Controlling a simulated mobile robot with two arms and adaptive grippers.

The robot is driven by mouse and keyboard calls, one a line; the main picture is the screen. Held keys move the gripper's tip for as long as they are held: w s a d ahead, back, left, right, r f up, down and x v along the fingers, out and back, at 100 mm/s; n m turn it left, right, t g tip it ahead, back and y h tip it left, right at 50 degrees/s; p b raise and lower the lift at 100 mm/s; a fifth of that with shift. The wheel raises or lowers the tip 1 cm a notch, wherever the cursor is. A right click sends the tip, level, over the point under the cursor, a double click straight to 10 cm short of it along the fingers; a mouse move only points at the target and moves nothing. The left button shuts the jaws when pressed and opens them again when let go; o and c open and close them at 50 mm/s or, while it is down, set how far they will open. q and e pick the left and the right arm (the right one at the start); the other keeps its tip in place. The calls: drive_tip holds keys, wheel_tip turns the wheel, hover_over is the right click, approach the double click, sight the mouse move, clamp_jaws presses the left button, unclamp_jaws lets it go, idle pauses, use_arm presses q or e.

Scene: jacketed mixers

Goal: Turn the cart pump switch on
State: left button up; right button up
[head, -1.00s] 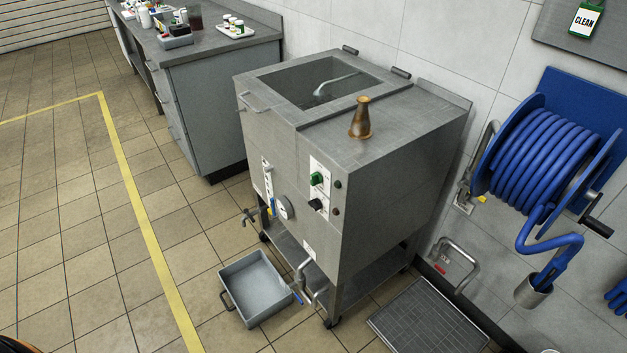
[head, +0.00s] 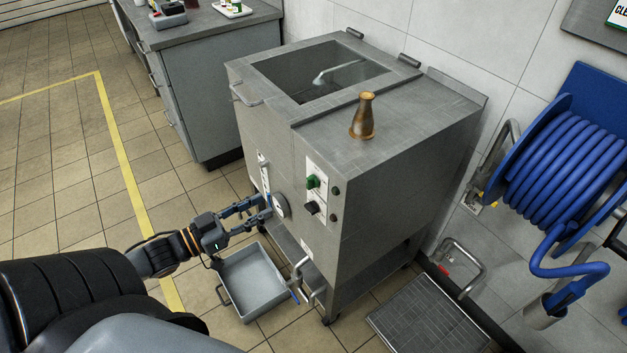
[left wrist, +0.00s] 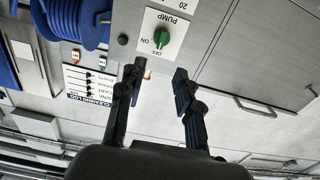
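The steel cart (head: 400,165) stands against the wall in the head view. Its pump switch (head: 313,182) is a green knob on a white panel on the front face. In the left wrist view, which is upside down, the switch (left wrist: 161,38) has a PUMP label with ON and OFF marks; its exact pointing is too small to tell. My left gripper (head: 266,206) is open and empty, left of and below the switch, in front of the cart near the round gauge (head: 281,205). Its two fingers also show apart in the left wrist view (left wrist: 157,73), clear of the switch. My right gripper is not in view.
A black knob (head: 312,208) sits just below the switch, with small round lights beside them. A grey tray (head: 256,281) lies on the floor under the drain valve. A blue hose reel (head: 545,150) is at the right.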

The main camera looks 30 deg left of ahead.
sight(307, 184)
use_arm(q)
drive_tip(key=x, duration=1.3)
drive_tip(key=shift+a+f, duration=0.1)
clamp_jaws()
